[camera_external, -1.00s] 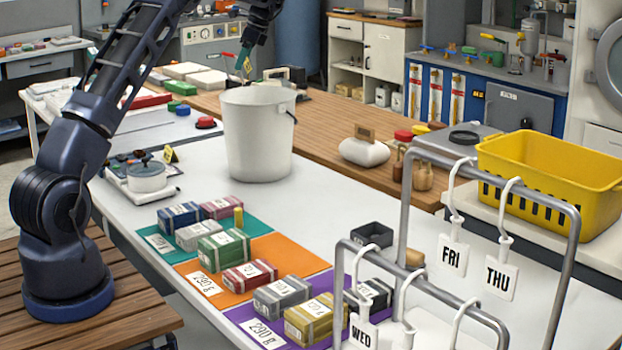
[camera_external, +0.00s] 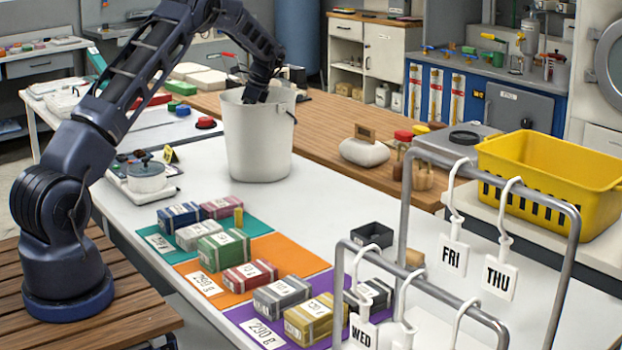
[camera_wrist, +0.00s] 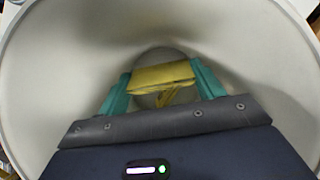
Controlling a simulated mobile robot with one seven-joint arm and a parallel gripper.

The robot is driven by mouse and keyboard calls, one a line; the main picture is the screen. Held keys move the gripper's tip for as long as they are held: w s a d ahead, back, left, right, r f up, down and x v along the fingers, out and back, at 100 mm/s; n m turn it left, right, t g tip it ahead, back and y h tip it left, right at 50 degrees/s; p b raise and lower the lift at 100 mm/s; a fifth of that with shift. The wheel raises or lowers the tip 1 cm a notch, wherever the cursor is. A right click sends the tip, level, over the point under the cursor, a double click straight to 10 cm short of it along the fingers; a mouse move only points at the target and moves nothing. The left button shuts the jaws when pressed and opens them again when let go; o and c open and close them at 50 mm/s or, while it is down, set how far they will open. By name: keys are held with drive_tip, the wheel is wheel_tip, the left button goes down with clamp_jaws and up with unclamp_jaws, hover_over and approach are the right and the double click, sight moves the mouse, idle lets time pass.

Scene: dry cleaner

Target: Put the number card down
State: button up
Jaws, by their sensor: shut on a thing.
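My gripper (camera_wrist: 160,84) is lowered into the white bucket (camera_external: 258,145). In the wrist view its teal fingers are closed on the yellow number card (camera_wrist: 163,74), which looks folded, with a second flap below. The card is inside the bucket, whose pale inner wall (camera_wrist: 60,60) surrounds it. Whether the card touches the bottom I cannot tell. In the external view the bucket wall hides the fingers and the card. The bucket stands upright on the white table.
Another small yellow marker (camera_external: 171,155) stands behind a scale with a pot (camera_external: 147,177). Several labelled boxes lie on coloured mats in front. A grey rack (camera_external: 575,250) with day tags stands at the right. The bucket's rim (camera_external: 228,93) encloses my wrist closely.

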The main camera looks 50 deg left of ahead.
wheel_tip(320, 180, down, 13)
drive_tip(key=shift+f, duration=0.15)
idle(0.4)
drive_tip(key=shift+f, duration=0.15)
drive_tip(key=o, duration=0.7)
drive_tip(key=shift+o, duration=0.2)
drive_tip(key=v, duration=1.2)
drive_tip(key=shift+r, duration=0.2)
